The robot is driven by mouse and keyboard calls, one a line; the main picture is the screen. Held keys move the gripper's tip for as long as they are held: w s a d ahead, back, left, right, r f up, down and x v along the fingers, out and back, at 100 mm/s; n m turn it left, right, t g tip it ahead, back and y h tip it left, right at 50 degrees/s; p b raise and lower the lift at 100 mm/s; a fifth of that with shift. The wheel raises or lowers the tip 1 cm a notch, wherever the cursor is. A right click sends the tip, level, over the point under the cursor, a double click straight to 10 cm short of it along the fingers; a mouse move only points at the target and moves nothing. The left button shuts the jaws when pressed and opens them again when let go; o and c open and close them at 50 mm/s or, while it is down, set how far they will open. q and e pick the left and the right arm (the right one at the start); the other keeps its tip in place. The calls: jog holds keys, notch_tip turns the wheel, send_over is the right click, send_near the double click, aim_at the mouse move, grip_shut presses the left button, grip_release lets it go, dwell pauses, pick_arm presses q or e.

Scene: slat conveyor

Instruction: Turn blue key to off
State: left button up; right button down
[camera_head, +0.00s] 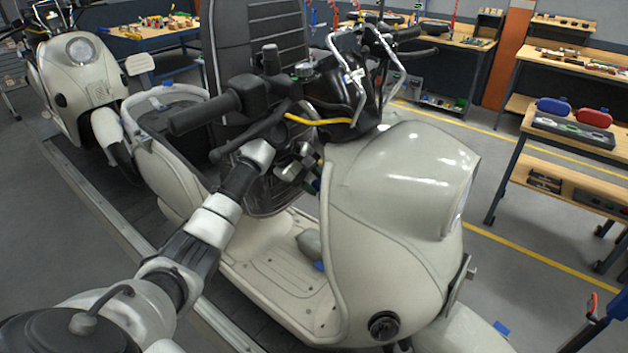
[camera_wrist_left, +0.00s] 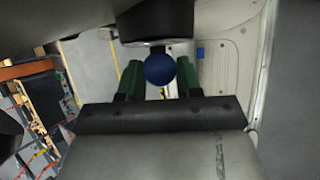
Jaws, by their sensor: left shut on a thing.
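The blue key (camera_wrist_left: 160,70) has a round head and shows in the left wrist view, just below a black cylindrical housing (camera_wrist_left: 155,22). My left gripper (camera_wrist_left: 159,80) has green finger pads on either side of the key and is shut on it. In the head view my left gripper (camera_head: 312,178) reaches under the handlebar, at the inner side of the cream scooter's front shield (camera_head: 400,200). The key's turn position cannot be read, and the scooter and gripper largely hide the key in the head view. My right gripper is not in view.
The handlebar grip (camera_head: 205,112) and a yellow cable (camera_head: 318,120) lie just above my left arm. The scooter stands on a slat conveyor (camera_head: 110,205), with another scooter (camera_head: 75,75) behind at left. Workbenches (camera_head: 575,100) stand right and back.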

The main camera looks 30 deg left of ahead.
pick_arm(q)
jog(key=shift+f, duration=0.1)
jog(key=shift+w+n+g, duration=0.1)
jog(key=shift+n+g, duration=0.3)
jog(key=shift+g, duration=0.6)
jog(key=shift+s+a+y, duration=0.15)
jog(key=shift+s+y, duration=0.05)
jog(key=shift+y, duration=0.1)
jog(key=o, duration=0.9)
